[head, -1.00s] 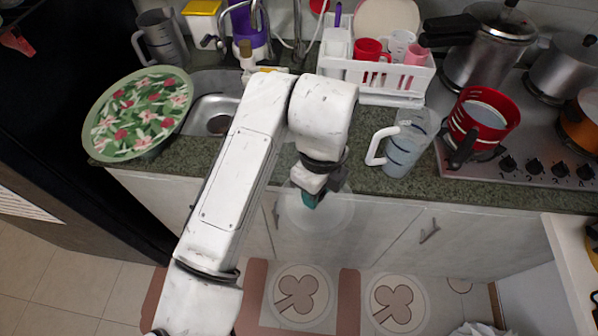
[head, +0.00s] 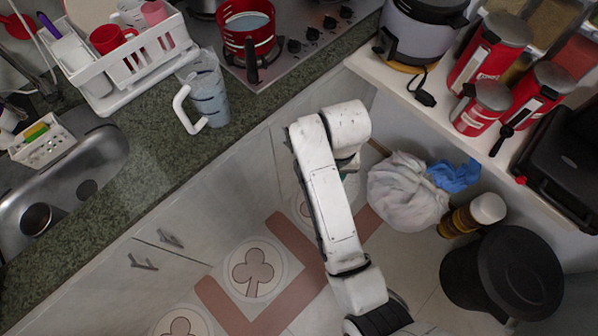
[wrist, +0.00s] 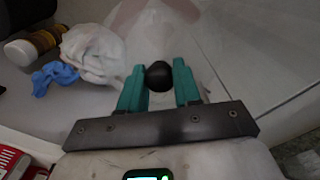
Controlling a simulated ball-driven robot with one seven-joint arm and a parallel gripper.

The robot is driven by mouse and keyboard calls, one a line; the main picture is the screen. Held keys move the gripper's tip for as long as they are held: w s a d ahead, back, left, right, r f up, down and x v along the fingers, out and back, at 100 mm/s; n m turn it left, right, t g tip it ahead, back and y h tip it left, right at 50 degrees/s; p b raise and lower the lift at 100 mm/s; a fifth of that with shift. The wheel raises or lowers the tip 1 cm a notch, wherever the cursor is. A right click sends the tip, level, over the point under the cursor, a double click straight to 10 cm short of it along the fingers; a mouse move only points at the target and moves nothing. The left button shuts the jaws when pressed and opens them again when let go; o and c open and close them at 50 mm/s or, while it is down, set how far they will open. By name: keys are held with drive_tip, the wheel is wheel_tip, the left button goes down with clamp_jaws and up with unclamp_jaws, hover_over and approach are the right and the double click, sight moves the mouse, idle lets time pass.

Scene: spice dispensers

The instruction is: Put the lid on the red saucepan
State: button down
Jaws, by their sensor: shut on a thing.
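The red saucepan (head: 262,46) stands on the stove at the top of the head view, with no lid on it and its black handle pointing toward the counter's front edge. In the wrist view my gripper (wrist: 158,82) has its green fingers shut on the black knob of the lid (wrist: 158,75). The lid looks clear, and its rim is hard to make out. In the head view my arm mostly hides the gripper and lid, which are over the floor in front of the cabinets, away from the saucepan.
A clear jug (head: 208,95) stands on the counter left of the saucepan, beside a white dish rack (head: 110,100). A rice cooker (head: 415,40) and red canisters (head: 488,60) stand on the right-hand shelf. A white bag (head: 408,190) and black bin (head: 505,275) are on the floor.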

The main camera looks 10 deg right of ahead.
drive_tip(key=d, duration=0.1)
drive_tip(key=d+f+n, duration=0.1)
drive_tip(key=d, duration=0.1)
drive_tip(key=d+f+n, duration=0.1)
drive_tip(key=shift+w+d, duration=0.3)
drive_tip(key=shift+w, duration=0.1)
drive_tip(key=shift+w+d+r, duration=0.3)
drive_tip(key=shift+w+r, duration=0.15)
drive_tip(key=shift+w, duration=0.15)
drive_tip(key=shift+s+f, duration=0.1)
